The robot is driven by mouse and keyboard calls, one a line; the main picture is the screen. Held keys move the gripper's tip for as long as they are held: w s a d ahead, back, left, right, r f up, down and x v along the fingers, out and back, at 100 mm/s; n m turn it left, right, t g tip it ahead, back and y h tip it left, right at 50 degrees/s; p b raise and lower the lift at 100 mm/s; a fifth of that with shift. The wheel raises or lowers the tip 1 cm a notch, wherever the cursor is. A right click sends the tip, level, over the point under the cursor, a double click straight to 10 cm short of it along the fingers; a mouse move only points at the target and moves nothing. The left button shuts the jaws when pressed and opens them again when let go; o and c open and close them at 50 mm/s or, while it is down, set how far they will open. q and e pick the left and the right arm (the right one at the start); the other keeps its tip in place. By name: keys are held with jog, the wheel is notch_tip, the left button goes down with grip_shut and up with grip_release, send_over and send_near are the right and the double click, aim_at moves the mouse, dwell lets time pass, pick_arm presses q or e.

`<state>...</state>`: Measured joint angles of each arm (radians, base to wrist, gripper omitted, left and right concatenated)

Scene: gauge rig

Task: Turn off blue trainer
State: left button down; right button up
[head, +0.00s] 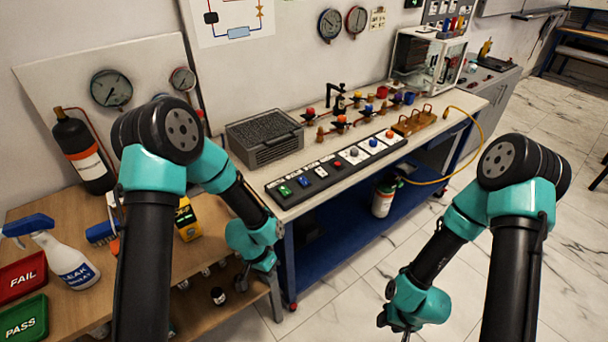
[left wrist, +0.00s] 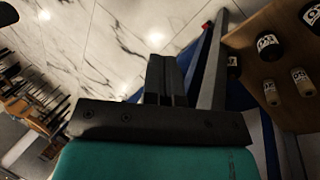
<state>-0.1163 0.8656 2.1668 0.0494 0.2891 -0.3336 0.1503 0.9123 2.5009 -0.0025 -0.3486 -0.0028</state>
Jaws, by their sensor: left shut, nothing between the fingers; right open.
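A black switch panel (head: 275,187) lies along the front edge of the bench. It carries a green rocker (head: 285,190), a blue rocker (head: 303,181), and a blue knob (head: 373,142) further right. The panel labels are too small to read, so I cannot tell which blue control belongs to the trainer. My left gripper (head: 243,277) is below the bench top by its near left corner, apart from the panel. In the left wrist view its fingers (left wrist: 167,78) are together and empty. My right gripper (head: 403,332) is open, low over the floor at the bottom.
A grey ribbed box (head: 265,138) and a pipe rig with coloured valve knobs (head: 342,119) stand behind the panel. A yellow hose (head: 473,120) hangs off the bench's right end. The wooden side table (head: 200,308) with a spray bottle (head: 67,262) is close to my left arm.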

pick_arm(q)
jog(key=w+d+r+m+g, duration=0.1)
jog(key=w+d+r+m, duration=0.5)
jog(key=w+r+m, duration=0.15)
notch_tip(320, 180, up, 22)
jog(key=f+m+t+y, duration=0.1)
jog(key=m+t+y, duration=0.35)
jog(key=m, duration=1.15)
send_over(301, 179)
jog(key=s+d, duration=0.1)
jog(key=shift+s+d+r+n+g, duration=0.15)
jog(key=shift+d+r+n+g, duration=0.05)
jog(key=shift+r+n+g, duration=0.05)
jog(key=f, duration=0.9)
jog(key=w+a+f, duration=0.1)
jog(key=f, duration=0.4)
jog(key=shift+w, duration=0.1)
